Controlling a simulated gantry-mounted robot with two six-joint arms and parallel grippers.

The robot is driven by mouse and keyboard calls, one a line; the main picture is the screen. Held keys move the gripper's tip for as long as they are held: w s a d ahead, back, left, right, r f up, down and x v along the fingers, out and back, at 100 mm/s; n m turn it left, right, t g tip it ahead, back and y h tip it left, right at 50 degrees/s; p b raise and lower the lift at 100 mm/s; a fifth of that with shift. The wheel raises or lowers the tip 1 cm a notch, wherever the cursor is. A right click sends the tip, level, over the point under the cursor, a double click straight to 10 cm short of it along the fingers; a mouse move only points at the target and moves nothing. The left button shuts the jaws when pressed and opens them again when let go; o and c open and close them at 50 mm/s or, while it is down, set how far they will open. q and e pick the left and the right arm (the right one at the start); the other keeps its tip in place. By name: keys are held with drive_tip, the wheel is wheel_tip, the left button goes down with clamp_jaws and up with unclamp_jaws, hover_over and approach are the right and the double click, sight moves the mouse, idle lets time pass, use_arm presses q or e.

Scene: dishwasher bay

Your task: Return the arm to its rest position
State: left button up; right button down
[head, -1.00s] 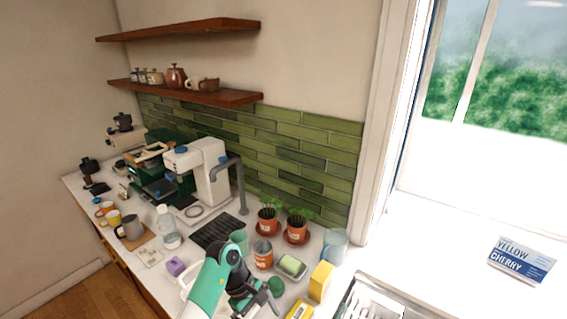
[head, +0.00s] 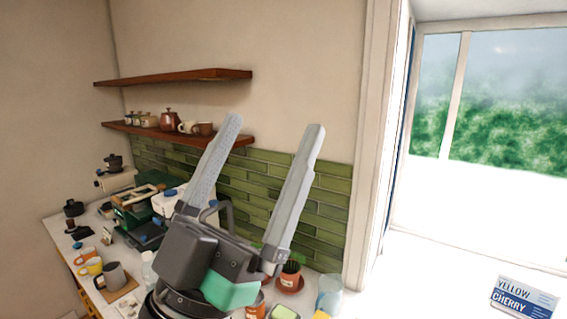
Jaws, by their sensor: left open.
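My left gripper (head: 268,128) is raised close in front of the camera, its two long grey fingers pointing up and spread wide apart. Nothing is between the fingers. Its dark body and green part cover the middle of the counter, including most of the white coffee machine (head: 172,202) and part of the plant pots. My right gripper is not in the head view.
The counter holds a grey mug (head: 112,275), yellow and orange cups, a green machine (head: 133,220), a terracotta pot (head: 290,277) and a clear blue-tinted glass (head: 329,294). Two wooden shelves (head: 180,77) hang behind. A Yellow Cherry box (head: 524,299) sits at right by the window.

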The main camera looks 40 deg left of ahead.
use_arm(q)
drive_tip(key=d+h, duration=0.1)
drive_tip(key=h, duration=0.1)
drive_tip(key=d+f+m+h, duration=0.1)
drive_tip(key=d+h, duration=0.1)
drive_tip(key=h, duration=0.1)
drive_tip(key=shift+g, duration=0.4)
drive_tip(key=shift+r, duration=0.15)
wheel_tip(320, 180, up, 19)
drive_tip(key=p, duration=1.9)
wheel_tip(320, 180, down, 33)
drive_tip(key=b, duration=3.3)
drive_tip(key=shift+f, duration=0.2)
